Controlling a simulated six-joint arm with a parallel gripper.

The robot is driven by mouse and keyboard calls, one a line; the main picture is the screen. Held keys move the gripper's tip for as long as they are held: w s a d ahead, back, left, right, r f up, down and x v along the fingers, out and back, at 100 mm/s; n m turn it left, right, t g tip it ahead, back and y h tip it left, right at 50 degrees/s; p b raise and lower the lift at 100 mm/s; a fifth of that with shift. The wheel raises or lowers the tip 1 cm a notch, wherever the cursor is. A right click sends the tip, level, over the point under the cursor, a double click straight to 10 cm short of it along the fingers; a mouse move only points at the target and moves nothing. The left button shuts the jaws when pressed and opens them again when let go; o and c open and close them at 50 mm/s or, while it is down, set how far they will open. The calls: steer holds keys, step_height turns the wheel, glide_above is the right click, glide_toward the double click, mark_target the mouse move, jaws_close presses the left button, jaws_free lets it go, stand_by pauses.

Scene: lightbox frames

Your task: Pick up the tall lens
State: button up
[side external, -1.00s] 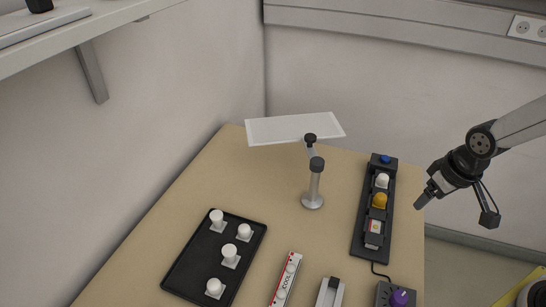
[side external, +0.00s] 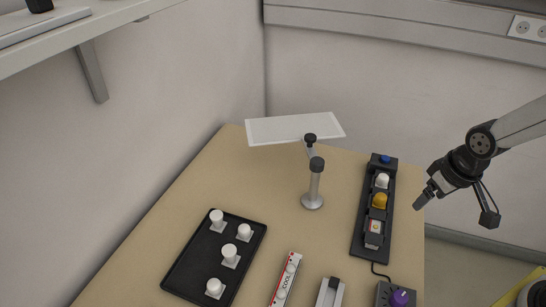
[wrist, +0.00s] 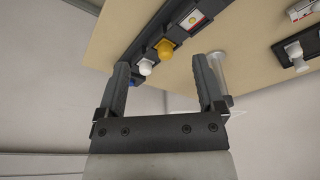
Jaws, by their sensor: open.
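My gripper (side external: 421,201) hangs in the air to the right of the black strip, near the table's right edge. It is open and empty; in the wrist view both fingers (wrist: 164,64) stand wide apart. The black strip (side external: 360,238) holds a white dome (side external: 382,180), a yellow dome (side external: 379,201) and a block with a red mark (side external: 375,227). In the wrist view the white dome (wrist: 145,67) and yellow dome (wrist: 166,48) show beyond and between the fingers. Several white capped pieces on square bases stand on a black tray (side external: 190,262). I cannot tell which piece is the tall lens.
A post with a round base (side external: 312,201) carries a tilted white panel (side external: 290,129) behind the middle of the table. A white bar with red marks (side external: 286,280), a grey device (side external: 329,293) and a box with a purple knob (side external: 401,297) lie at the front.

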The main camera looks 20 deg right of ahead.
steer(key=n+g+y, duration=0.3)
steer(key=n+y, duration=0.2)
steer(key=n, duration=1.3)
glide_toward(230, 249)
steer(key=x, duration=0.3)
steer(key=shift+s+a+r, duration=0.15)
steer(key=shift+a, duration=0.05)
steer(key=shift+a+f+h, duration=0.15)
steer(key=shift+a+f, duration=0.05)
steer(key=shift+f, duration=0.4)
steer(key=shift+a+f+h, duration=0.15)
steer(key=shift+a+f, duration=0.1)
steer(key=shift+f, duration=0.35)
